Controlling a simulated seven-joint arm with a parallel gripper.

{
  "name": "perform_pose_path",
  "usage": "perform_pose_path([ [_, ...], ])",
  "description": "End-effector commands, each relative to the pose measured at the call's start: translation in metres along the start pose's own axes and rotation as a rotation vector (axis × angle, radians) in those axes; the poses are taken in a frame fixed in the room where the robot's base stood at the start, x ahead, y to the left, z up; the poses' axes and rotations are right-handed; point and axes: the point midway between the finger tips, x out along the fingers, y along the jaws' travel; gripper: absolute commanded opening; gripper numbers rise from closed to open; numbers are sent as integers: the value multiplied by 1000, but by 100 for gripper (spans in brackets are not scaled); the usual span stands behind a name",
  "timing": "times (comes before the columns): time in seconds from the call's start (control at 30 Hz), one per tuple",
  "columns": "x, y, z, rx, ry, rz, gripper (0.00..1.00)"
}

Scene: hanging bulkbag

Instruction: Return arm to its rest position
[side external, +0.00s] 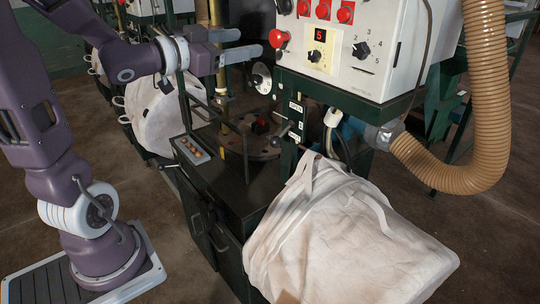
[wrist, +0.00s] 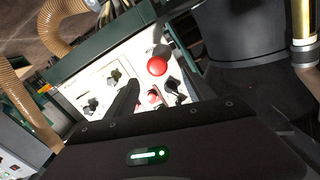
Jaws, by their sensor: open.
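My gripper (side external: 242,45) is in the upper part of the side external view. Its two grey fingers are apart with nothing between them. They point right, toward the left side of the white control box (side external: 390,45), near a red mushroom button (side external: 279,38). I cannot tell whether a finger touches the button. In the wrist view, the black gripper body (wrist: 180,145) fills the bottom, and a dark finger reaches up in front of the panel. The red button (wrist: 157,66) shows beyond it, with the dials and a second red button.
A white bulk bag (side external: 345,240) hangs at the front of the dark green machine. A ribbed tan hose (side external: 488,120) curves down at the right. A black cabinet (side external: 225,185) with a round plate stands below my gripper. Another white bag (side external: 165,110) hangs behind my arm.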

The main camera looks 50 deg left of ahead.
Motion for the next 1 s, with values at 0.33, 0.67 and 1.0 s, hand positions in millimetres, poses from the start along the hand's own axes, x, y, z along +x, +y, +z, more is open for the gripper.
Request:
perform_pose_path([
  [0.33,-114,91,51,-158,-684,-79,61],
  [0.67,-226,174,76,-217,-1029,196,61],
  [1.0,-225,174,76,-219,-1031,193,61],
])
